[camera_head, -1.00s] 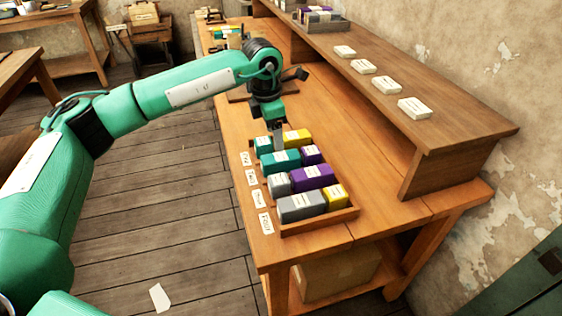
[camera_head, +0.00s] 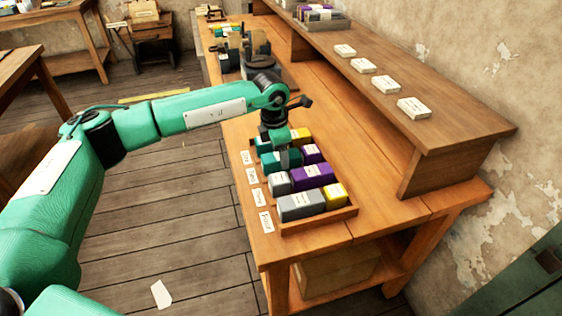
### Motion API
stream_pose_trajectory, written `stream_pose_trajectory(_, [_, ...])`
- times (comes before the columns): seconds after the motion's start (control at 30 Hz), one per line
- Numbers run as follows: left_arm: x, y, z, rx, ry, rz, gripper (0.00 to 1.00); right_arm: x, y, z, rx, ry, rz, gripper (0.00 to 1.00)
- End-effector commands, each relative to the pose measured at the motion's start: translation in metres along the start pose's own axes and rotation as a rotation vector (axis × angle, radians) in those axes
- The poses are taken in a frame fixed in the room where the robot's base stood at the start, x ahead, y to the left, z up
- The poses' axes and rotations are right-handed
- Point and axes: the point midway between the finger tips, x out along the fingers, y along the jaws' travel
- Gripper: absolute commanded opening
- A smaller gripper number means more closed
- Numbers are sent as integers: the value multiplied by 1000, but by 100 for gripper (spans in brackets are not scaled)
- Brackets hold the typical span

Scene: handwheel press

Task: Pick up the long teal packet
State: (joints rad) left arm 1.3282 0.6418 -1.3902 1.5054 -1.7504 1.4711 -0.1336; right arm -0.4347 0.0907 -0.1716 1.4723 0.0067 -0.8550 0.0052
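The long teal packet (camera_head: 270,163) lies in a wooden tray (camera_head: 318,224) on the bench, in the row behind the short grey packet. My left gripper (camera_head: 290,163) points down at the long teal packet and covers its middle and part of its right side. I cannot see the gap between its fingers, nor whether they touch the packet. A short teal packet (camera_head: 262,146) lies just behind it, and a short purple packet (camera_head: 312,153) is to its right. My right gripper is not in view.
The tray also holds a yellow packet (camera_head: 301,134), a short grey packet (camera_head: 279,182), a long purple packet (camera_head: 313,175), a long grey packet (camera_head: 301,205) and a short yellow packet (camera_head: 335,195). A raised shelf (camera_head: 455,135) with white cards runs along the right.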

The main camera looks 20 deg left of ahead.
Motion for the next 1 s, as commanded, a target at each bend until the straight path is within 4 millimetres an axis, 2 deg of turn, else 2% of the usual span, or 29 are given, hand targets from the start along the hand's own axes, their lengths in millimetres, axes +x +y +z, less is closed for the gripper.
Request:
stream_pose_trajectory(0.03, [0,0,0,0,0,0,46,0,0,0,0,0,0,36])
stream_pose_trajectory(0.2, [0,0,0,0,0,0,14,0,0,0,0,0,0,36])
stream_pose_trajectory(0.47, [-2,0,0,0,-1,0,13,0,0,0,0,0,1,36])
stream_pose_trajectory(0.67, [-14,0,2,-1,-1,0,13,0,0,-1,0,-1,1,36])
stream_pose_trajectory(0.87, [-48,1,7,-1,-4,2,13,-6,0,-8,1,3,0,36])
stream_pose_trajectory(1.0, [-84,1,11,0,-5,3,13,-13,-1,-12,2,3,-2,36])
